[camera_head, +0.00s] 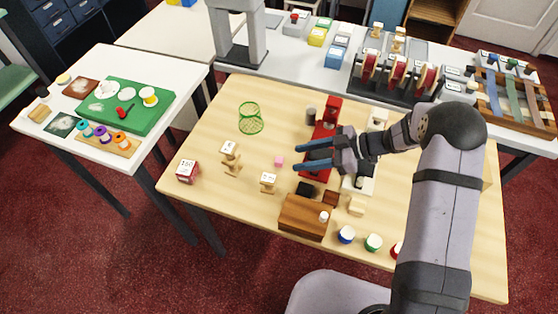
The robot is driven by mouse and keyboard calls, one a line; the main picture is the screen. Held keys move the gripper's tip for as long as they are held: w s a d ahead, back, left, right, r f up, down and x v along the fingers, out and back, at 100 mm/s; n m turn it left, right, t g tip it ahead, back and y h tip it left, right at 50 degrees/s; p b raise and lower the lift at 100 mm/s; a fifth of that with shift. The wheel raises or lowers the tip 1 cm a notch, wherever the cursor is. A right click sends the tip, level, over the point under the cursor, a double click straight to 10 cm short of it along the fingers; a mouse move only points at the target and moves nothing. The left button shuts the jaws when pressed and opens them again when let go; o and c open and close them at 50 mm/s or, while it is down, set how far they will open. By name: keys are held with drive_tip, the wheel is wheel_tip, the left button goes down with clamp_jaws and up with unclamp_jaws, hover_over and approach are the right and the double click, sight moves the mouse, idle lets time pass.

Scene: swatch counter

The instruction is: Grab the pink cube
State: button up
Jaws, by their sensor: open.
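The small pink cube (280,161) sits on the light wooden table, left of centre in the head view. My gripper (297,155) reaches in from the right with its two blue-tipped fingers apart. The fingertips are just right of the cube in the picture and nothing shows between them. I cannot tell how high they are above the table.
A green wire basket (251,118) stands behind the cube. Small wooden stands (229,158) and a red-and-white block (187,171) are to the left. A red device (325,140) lies behind my gripper. A brown wooden box (306,216) and several jars are in front.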

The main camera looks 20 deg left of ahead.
sight(281, 160)
drive_tip(key=shift+p+x, duration=1.15)
drive_tip(key=shift+x, duration=2.1)
drive_tip(key=shift+w, duration=0.15)
drive_tip(key=shift+c, duration=0.5)
clamp_jaws()
